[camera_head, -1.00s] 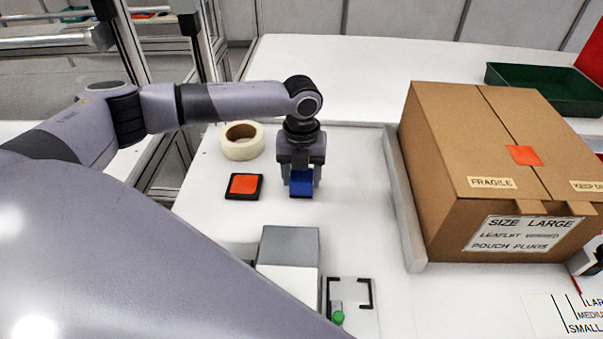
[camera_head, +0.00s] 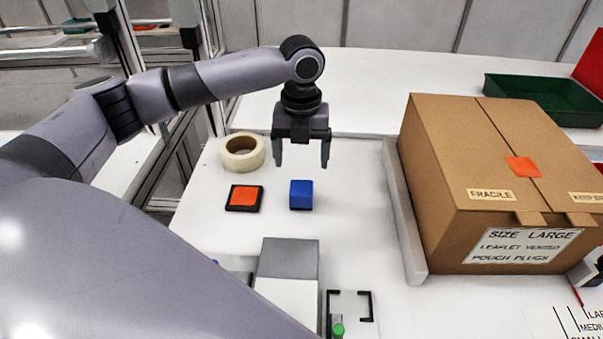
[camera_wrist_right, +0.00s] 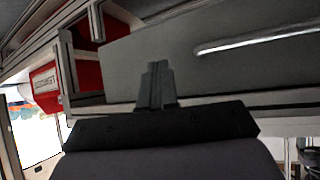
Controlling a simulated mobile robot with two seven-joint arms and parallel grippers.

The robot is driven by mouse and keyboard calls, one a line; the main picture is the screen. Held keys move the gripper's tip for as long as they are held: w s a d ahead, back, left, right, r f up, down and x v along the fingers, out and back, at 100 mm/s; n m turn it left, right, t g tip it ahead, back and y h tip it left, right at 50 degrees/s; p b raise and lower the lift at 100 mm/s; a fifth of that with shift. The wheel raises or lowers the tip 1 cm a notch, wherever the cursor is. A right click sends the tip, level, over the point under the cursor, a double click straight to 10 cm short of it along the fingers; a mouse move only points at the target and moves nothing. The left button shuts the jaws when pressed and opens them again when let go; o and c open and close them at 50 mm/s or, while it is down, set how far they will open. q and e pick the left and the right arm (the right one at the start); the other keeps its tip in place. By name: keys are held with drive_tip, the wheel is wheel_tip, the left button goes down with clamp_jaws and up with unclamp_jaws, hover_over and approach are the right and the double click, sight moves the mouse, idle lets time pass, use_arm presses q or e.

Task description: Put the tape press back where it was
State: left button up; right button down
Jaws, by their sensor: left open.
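A small blue block with a thin dark base, seemingly the tape press (camera_head: 301,194), stands upright on the white table right of a square orange pad in a black frame (camera_head: 243,197). My left gripper (camera_head: 301,160) is open and empty above and slightly behind the blue block, its fingers pointing down and apart from it. My right gripper (camera_wrist_right: 158,88) shows in the right wrist view with its fingers together and nothing visible between them. It is not seen in the head view.
A cream tape roll (camera_head: 243,152) lies behind the orange pad. A grey and white box (camera_head: 287,275), a black bracket (camera_head: 350,293) and a green-topped item (camera_head: 338,330) are in front. A green tray (camera_head: 540,95) lies far right.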

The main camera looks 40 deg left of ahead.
use_arm(q)
drive_tip(key=shift+r, duration=1.55)
